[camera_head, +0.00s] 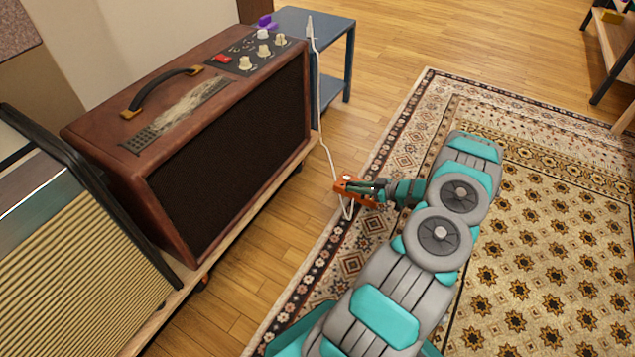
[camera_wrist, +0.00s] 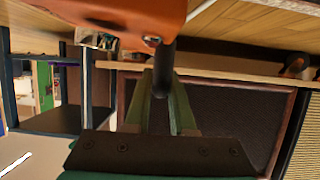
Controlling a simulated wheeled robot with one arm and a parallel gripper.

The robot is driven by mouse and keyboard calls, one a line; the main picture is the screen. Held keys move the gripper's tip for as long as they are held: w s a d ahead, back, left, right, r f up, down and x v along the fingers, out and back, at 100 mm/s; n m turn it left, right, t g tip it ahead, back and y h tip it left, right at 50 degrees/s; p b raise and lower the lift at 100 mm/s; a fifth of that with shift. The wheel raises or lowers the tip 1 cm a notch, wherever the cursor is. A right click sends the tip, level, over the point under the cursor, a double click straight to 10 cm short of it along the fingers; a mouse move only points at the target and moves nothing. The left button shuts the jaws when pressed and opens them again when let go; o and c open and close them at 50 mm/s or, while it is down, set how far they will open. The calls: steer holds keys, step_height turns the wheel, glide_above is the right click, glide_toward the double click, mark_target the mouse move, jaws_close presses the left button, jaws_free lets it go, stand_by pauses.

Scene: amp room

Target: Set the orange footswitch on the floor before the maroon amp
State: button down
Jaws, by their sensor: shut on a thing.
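The orange footswitch (camera_head: 348,185) is held at the tip of my gripper (camera_head: 370,189), over the rug's left edge and to the right of the maroon amp (camera_head: 190,140). A pale cable trails from it. In the wrist view, the orange footswitch (camera_wrist: 135,14) fills the top, very close. My gripper's green fingers (camera_wrist: 165,90) are shut, with a dark round part of it between them. The amp's dark grille (camera_wrist: 230,115) shows behind, upside down. The gap between footswitch and floor is hard to judge.
The pale cable (camera_head: 318,90) runs up to a blue side table (camera_head: 335,30) behind the amp. The amp stands on a low wooden platform (camera_head: 170,305) beside a cream-grilled amp (camera_head: 75,265). Bare wood floor (camera_head: 262,245) lies between platform and patterned rug (camera_head: 540,230).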

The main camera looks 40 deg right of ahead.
steer(key=shift+s+a+r+b+x, duration=0.2)
steer(key=shift+a+x, duration=0.35)
steer(key=shift+x, duration=2.1)
steer(key=shift+s+a+r+b+x, duration=0.15)
steer(key=shift+a+x, duration=0.45)
steer(key=shift+x, duration=2)
steer(key=shift+s+a+r+b+x, duration=0.15)
steer(key=shift+a+x, duration=0.4)
steer(key=shift+x, duration=2.1)
steer(key=c, duration=0.8)
jaws_free()
steer(key=shift+o, duration=0.2)
